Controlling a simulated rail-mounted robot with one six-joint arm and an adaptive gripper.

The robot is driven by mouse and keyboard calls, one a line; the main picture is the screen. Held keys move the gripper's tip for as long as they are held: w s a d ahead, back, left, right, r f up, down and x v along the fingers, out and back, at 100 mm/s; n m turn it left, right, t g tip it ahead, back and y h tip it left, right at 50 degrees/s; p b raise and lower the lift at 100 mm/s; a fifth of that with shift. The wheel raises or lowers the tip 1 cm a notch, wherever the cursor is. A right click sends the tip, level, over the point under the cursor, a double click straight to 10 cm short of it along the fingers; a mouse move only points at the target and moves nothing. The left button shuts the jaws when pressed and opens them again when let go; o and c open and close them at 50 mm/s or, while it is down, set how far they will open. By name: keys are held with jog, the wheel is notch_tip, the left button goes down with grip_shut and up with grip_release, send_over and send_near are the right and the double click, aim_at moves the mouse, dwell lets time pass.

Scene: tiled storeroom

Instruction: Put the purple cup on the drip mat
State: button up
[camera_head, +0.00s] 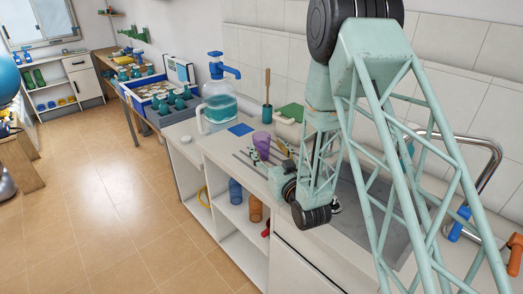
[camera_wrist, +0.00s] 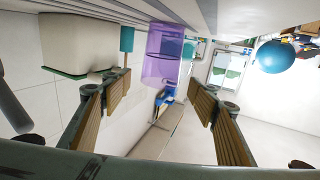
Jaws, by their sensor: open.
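The purple cup (camera_head: 262,142) is translucent and stands on the white counter, just beyond my gripper (camera_head: 268,156). In the wrist view, which is upside down, the cup (camera_wrist: 162,55) shows ahead, between the lines of the two open fingers (camera_wrist: 160,105). Nothing is between the fingers. A flat blue square (camera_head: 240,129) lies on the counter behind the cup and to its left. Dark parallel strips (camera_head: 243,158) lie on the counter left of my gripper, partly hidden by it. I cannot tell for sure which of these is the drip mat.
A large jug with a blue pump (camera_head: 218,108) stands left of the blue square. A teal holder with a wooden handle (camera_head: 267,110) and a pale box with a green top (camera_head: 288,125) stand behind the cup, near the tiled wall. A sink (camera_head: 370,210) lies to the right.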

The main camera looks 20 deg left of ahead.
aim_at(259, 135)
jog(key=shift+w+a, duration=0.25)
jog(key=shift+w+a, duration=0.1)
jog(key=shift+b+x, duration=0.35)
jog(key=shift+x, duration=2.4)
jog(key=shift+c, duration=0.3)
jog(key=c, duration=0.8)
